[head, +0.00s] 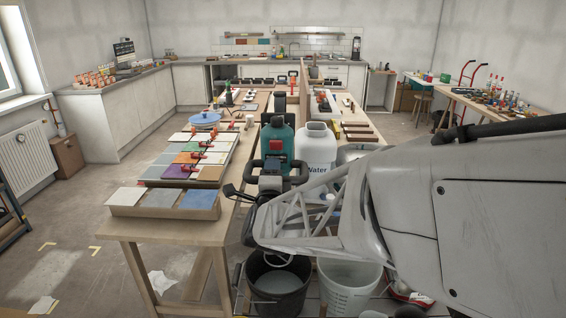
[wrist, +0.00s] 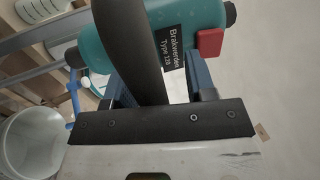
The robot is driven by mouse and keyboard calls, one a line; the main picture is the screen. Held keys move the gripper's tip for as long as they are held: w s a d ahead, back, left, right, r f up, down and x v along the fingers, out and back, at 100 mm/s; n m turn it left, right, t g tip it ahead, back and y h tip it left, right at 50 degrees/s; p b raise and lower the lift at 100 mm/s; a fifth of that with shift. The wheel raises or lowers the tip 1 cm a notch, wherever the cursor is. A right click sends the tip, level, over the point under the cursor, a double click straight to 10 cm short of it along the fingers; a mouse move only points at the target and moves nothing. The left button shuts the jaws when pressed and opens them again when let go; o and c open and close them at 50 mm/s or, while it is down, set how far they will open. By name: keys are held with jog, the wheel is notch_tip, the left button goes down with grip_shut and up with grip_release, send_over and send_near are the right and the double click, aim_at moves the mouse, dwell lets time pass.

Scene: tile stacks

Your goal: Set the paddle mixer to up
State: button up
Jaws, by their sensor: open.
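The paddle mixer has a teal body (head: 277,142) with a black handle frame (head: 292,182) in front of it, near the table's front edge. In the wrist view its teal housing (wrist: 130,42) carries a black label and a red part (wrist: 209,43) that looks like a switch. A thick black handle bar (wrist: 133,40) runs down between the two fingers of my gripper (wrist: 160,82). The blue-grey fingers stand apart, one on each side of the bar. I cannot tell whether they touch it.
A white water canister (head: 316,150) stands right of the mixer. A black bucket (head: 278,285) and a white bucket (head: 348,282) stand below on the floor. Tile stacks (head: 163,199) and red-handled tools cover the table to the left. The floor at left is mostly clear.

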jog(key=shift+s, duration=0.15)
jog(key=s+f, duration=0.1)
jog(key=s, duration=0.6)
jog(key=shift+s+f, duration=0.2)
jog(key=shift+f, duration=0.05)
dwell(0.3)
jog(key=s+d+n+g, duration=1.7)
jog(key=s+d, duration=0.6)
jog(key=s, duration=0.3)
jog(key=shift+d+n+g, duration=0.25)
jog(key=shift+n+g, duration=0.05)
jog(key=shift+n, duration=0.1)
jog(key=shift+f, duration=0.1)
dwell(1.3)
